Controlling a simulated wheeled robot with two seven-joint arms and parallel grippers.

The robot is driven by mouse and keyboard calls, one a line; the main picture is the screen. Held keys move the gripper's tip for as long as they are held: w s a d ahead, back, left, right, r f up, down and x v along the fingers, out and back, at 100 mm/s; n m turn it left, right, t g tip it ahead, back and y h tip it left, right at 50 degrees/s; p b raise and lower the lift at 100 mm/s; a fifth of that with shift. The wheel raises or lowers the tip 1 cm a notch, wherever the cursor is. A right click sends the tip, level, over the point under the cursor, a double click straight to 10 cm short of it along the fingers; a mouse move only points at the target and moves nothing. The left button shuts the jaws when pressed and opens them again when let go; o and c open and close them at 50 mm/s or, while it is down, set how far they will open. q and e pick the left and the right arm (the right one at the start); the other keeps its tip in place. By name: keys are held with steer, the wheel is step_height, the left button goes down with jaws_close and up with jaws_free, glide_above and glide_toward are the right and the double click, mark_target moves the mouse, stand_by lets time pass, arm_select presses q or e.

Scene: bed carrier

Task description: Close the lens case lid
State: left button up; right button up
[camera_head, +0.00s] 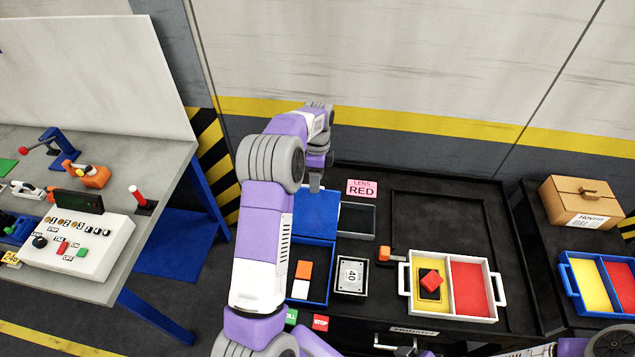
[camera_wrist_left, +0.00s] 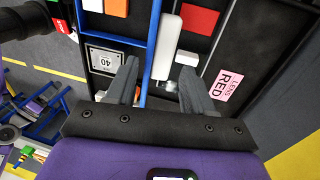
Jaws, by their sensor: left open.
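A blue open case (camera_head: 331,285) stands on the black table and holds an orange block (camera_head: 304,270) and a white block. Its blue lid (camera_head: 315,213) stands raised at the far side, its inner face toward my head camera. In the left wrist view the lid (camera_wrist_left: 145,90) shows nearly edge-on as a thin blue strip. My left gripper (camera_head: 316,188) is at the top of the lid. In the wrist view the left gripper (camera_wrist_left: 160,80) is open, with the strip between its fingers. I cannot tell whether they touch it. My right gripper is not in view.
A box marked 40 (camera_head: 351,276) and a dark grey-rimmed tray (camera_head: 357,222) sit right of the case. A pink LENS RED label (camera_head: 362,188) lies behind. A white two-part tray (camera_head: 451,314) is farther right. A red block (camera_wrist_left: 198,20) lies behind the lid.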

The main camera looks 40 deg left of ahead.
arm_select(q)
steer(key=shift+s+d+f, duration=0.1)
steer(key=shift+f, duration=1.1)
steer(key=shift+r, duration=0.1)
jaws_close()
